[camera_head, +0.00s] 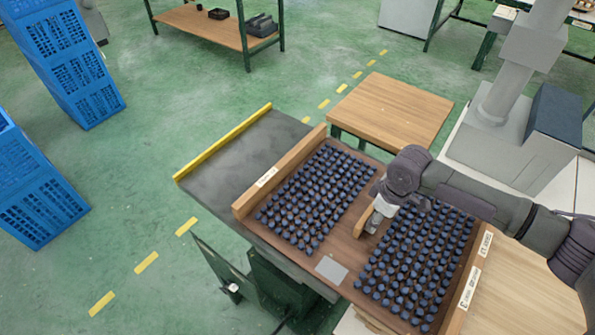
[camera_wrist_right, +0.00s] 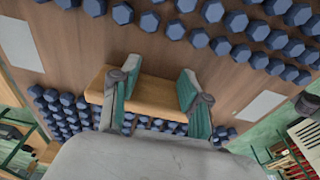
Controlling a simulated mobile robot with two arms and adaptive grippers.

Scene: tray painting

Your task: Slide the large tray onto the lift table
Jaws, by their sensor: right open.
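The large wooden tray (camera_head: 340,240) holds two blocks of dark blue hexagonal pieces with a bare strip between them. Its left part lies over the lift table (camera_head: 232,158), which has a dark grey top and a yellow far-left edge. Its right part reaches the wooden table on the right. A light wooden handle (camera_head: 361,221) stands in the bare strip. My right gripper (camera_head: 373,214) is at this handle. In the right wrist view the open fingers (camera_wrist_right: 159,76) straddle part of the handle (camera_wrist_right: 152,92); contact cannot be told. My left gripper is not in view.
A small wooden table (camera_head: 390,108) stands behind the tray. Blue crates (camera_head: 65,55) are stacked at the left. A wooden table (camera_head: 525,290) is at the right front. The lift table's left part is bare, with open green floor beyond.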

